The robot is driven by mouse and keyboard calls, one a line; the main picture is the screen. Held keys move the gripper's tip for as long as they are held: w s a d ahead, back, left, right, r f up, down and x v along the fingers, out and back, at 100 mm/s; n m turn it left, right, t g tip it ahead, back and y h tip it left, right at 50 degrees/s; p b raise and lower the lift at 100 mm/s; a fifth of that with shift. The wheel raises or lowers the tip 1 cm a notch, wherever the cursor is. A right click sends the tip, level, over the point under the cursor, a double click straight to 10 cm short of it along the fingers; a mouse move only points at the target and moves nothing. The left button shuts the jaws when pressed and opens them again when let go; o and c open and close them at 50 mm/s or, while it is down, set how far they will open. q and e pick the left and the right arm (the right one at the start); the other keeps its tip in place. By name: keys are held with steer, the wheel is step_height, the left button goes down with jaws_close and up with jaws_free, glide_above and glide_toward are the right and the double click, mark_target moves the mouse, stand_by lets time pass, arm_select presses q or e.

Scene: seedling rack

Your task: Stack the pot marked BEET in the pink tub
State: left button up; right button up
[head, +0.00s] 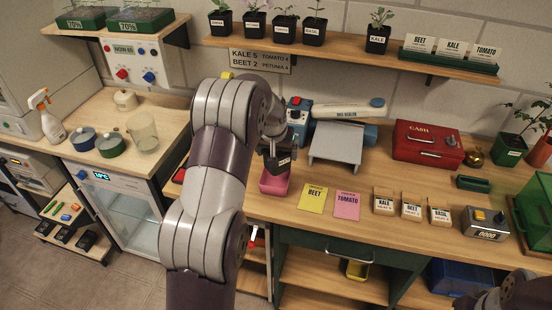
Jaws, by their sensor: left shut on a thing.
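My left gripper (276,148) reaches in over the counter and points down. It is shut on a small dark pot (284,162) with a pale label, too small to read for sure. The pink tub (274,183) stands on the counter directly below, and the pot is at or just above its rim; I cannot tell whether they touch. My left arm hides part of the counter to the left of the tub. Part of my right arm shows in the bottom right corner, but its gripper is out of view.
A yellow BEET card (313,198) and a pink TOMATO card (346,205) lie right of the tub. A grey stand (337,145) is behind them. Seed packets (411,208) and a red cash box (427,143) are further right. Potted seedlings (314,32) line the shelf above.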

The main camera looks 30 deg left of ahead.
arm_select(q)
steer(key=f, duration=0.2)
steer(key=f+p, duration=0.1)
steer(key=f, duration=0.1)
steer(key=shift+w+a, duration=0.1)
steer(key=shift+a, duration=0.3)
steer(key=shift+w+f, duration=0.15)
steer(key=shift+f, duration=0.2)
steer(key=shift+f, duration=0.2)
steer(key=o, duration=0.8)
